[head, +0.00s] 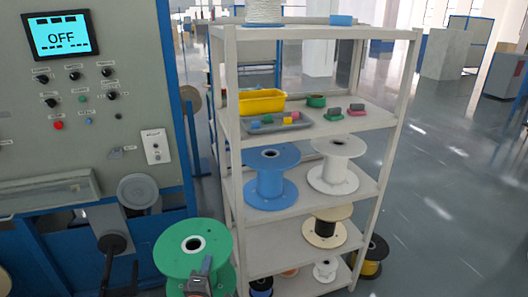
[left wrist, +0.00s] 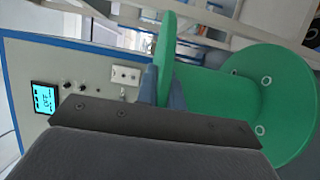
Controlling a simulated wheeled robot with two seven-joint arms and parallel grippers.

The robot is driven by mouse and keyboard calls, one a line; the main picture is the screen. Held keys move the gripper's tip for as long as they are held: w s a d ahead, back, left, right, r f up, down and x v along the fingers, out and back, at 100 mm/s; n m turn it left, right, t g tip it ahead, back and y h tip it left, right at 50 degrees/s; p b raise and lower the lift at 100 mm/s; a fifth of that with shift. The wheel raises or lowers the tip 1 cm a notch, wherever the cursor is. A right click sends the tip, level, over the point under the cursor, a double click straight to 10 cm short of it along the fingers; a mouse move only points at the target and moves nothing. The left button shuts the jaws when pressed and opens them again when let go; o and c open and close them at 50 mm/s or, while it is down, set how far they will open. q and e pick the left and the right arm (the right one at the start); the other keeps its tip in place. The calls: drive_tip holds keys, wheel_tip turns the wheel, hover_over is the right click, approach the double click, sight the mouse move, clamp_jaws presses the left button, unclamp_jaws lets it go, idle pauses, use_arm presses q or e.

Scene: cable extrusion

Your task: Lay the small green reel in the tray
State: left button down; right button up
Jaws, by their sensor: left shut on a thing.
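A green reel (head: 173,259) with a dark centre hole is at the bottom left of the head view, in front of the machine. My left gripper (head: 202,274) is shut on the rim of its flange. In the left wrist view the flange of the green reel (left wrist: 166,50) sits between the fingers, with its drum and other flange to the right. A much smaller green reel-like piece (head: 316,101) lies on the rack's upper shelf. The grey tray (head: 304,124) is on that shelf, holding several small coloured pieces. My right gripper is out of view.
The rack (head: 232,150) has upright posts and also holds a yellow bin (head: 262,100), a blue reel (head: 270,183), a white reel (head: 337,172) and more reels below. Two small pieces with grey blocks (head: 333,112) lie right of the tray. The machine panel (head: 90,130) stands left.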

sight(192, 267)
use_arm(q)
drive_tip(key=a, duration=0.2)
drive_tip(key=s+a+r, duration=0.1)
drive_tip(key=shift+a+y, duration=0.3)
drive_tip(key=shift+a, duration=0.05)
drive_tip(key=shift+a+f, duration=0.15)
drive_tip(key=shift+a, duration=0.1)
drive_tip(key=shift+s+f, duration=0.15)
drive_tip(key=shift+f, duration=0.1)
